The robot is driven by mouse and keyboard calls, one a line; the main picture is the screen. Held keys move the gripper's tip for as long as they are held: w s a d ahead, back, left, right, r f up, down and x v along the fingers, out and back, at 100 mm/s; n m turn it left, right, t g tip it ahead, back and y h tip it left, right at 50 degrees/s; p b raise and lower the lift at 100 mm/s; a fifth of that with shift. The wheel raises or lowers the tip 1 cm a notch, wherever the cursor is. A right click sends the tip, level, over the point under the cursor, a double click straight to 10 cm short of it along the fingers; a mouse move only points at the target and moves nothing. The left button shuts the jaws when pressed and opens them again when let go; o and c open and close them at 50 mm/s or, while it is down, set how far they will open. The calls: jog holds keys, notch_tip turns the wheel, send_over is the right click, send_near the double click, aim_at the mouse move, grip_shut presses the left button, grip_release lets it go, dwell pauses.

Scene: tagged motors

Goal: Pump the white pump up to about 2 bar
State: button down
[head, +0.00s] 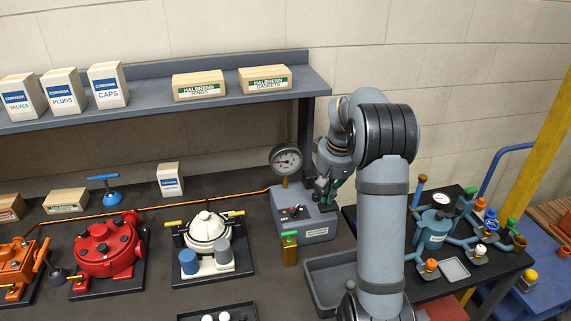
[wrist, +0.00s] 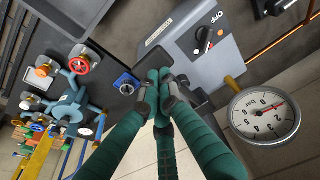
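The white pump (head: 208,228) stands on a dark base plate on the bench in the head view, with a blue and a grey cylinder at its front. The round dial gauge (head: 285,159) rises from the grey control box (head: 316,228). The gauge (wrist: 264,113) also shows in the wrist view, tilted, marked bar; I cannot read its value surely. My gripper (head: 326,186) is in the air by the right of the control box, away from the white pump.
A red pump (head: 107,247) and an orange one (head: 14,267) stand left of the white pump. The control box has a dark knob (wrist: 203,36). A shelf (head: 150,104) with boxes overhangs the bench. A teal motor (head: 433,229) stands right.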

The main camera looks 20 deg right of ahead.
jog(key=shift+f, duration=0.5)
jog(key=shift+w+p+v, duration=0.2)
jog(key=shift+p+v, duration=0.5)
jog(key=shift+v, duration=0.15)
jog(key=shift+w+p+v, duration=0.15)
jog(key=shift+p+v, duration=0.55)
jog(key=shift+v, duration=0.2)
jog(key=shift+w+p+v, duration=0.2)
jog(key=shift+p+v, duration=0.5)
jog(key=shift+v, duration=0.15)
jog(key=shift+r, duration=0.1)
dwell(0.8)
dwell(0.8)
jog(key=shift+w+p+v, duration=0.25)
jog(key=shift+p+v, duration=0.8)
jog(key=shift+v, duration=0.2)
jog(key=shift+w+p+v, duration=0.25)
jog(key=shift+p+v, duration=0.75)
jog(key=shift+v, duration=0.2)
jog(key=shift+d+r, duration=0.1)
jog(key=shift+r, duration=0.1)
